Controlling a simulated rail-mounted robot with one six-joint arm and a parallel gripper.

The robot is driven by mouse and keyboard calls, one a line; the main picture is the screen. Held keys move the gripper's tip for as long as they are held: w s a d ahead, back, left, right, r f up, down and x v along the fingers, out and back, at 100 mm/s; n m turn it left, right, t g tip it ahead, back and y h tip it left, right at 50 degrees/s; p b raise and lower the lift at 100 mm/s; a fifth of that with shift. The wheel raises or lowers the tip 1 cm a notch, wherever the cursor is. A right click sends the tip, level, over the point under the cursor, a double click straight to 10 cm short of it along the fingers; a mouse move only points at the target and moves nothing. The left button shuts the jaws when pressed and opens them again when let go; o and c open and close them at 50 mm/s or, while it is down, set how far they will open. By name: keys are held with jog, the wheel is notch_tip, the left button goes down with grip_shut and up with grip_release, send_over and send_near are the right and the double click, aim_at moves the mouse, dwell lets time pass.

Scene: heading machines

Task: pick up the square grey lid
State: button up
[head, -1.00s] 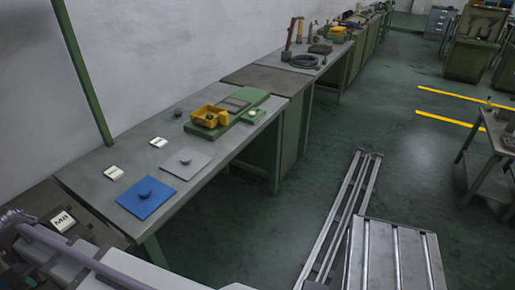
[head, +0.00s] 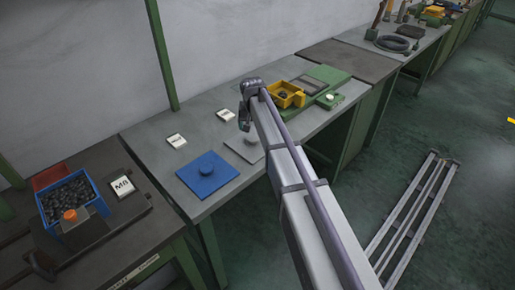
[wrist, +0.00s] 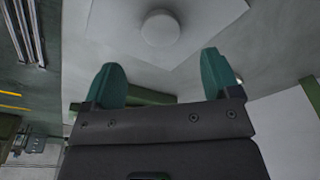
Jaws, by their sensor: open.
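The square grey lid (head: 236,149) with a round knob lies flat on the grey bench (head: 200,205), partly hidden by my arm in the head view. In the wrist view the lid (wrist: 207,14) is at the top, with its round knob (wrist: 160,28) beyond the fingertips. My gripper (wrist: 163,72) is open and empty, its two green fingers spread apart and pointing towards the knob. In the head view my gripper (head: 244,121) hangs above the bench by the lid's far side. I see no contact with the lid.
A blue square lid (head: 208,183) with a knob lies left of the grey one. A yellow bin (head: 287,99) and green fixture (head: 328,75) stand to the right. A blue bin of dark parts (head: 76,208) is at far left.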

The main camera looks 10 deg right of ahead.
aim_at(253, 138)
jog(key=f+b, duration=0.4)
jog(key=f, duration=0.1)
jog(key=w+f+b, duration=0.1)
jog(key=f+b, duration=0.1)
jog(key=shift+f, duration=0.3)
jog(key=shift+d+r, duration=0.1)
jog(key=shift+r, duration=0.2)
jog(key=c, duration=1.1)
